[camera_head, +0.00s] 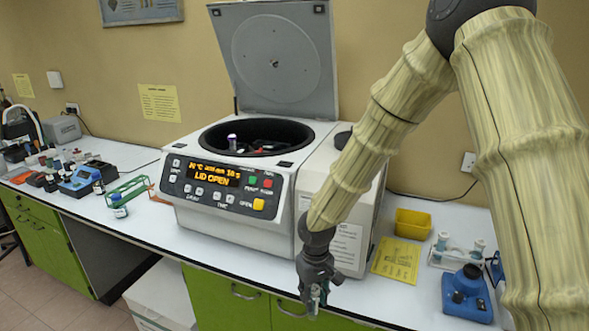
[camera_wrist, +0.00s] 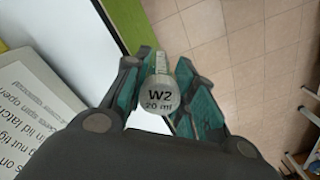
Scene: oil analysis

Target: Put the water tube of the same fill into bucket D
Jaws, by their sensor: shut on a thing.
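My gripper (camera_head: 316,292) is shut on a tube whose grey cap reads "W2 20 ml" (camera_wrist: 160,97). In the wrist view the teal fingers sit on both sides of the tube. In the head view the gripper hangs at the counter's front edge, in front of the centrifuge (camera_head: 240,190). The centrifuge lid (camera_head: 275,60) is up and its display reads "LID OPEN". A tube with a dark cap (camera_head: 232,141) stands in the rotor bowl, on its left side. The bucket letters cannot be read.
A small rack with tubes (camera_head: 445,252), a blue device (camera_head: 467,295), a yellow bin (camera_head: 412,224) and a yellow sheet (camera_head: 397,260) lie at the right. A green rack (camera_head: 130,190) and a bottle (camera_head: 118,206) stand left of the centrifuge. The raised lid stands behind the bowl.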

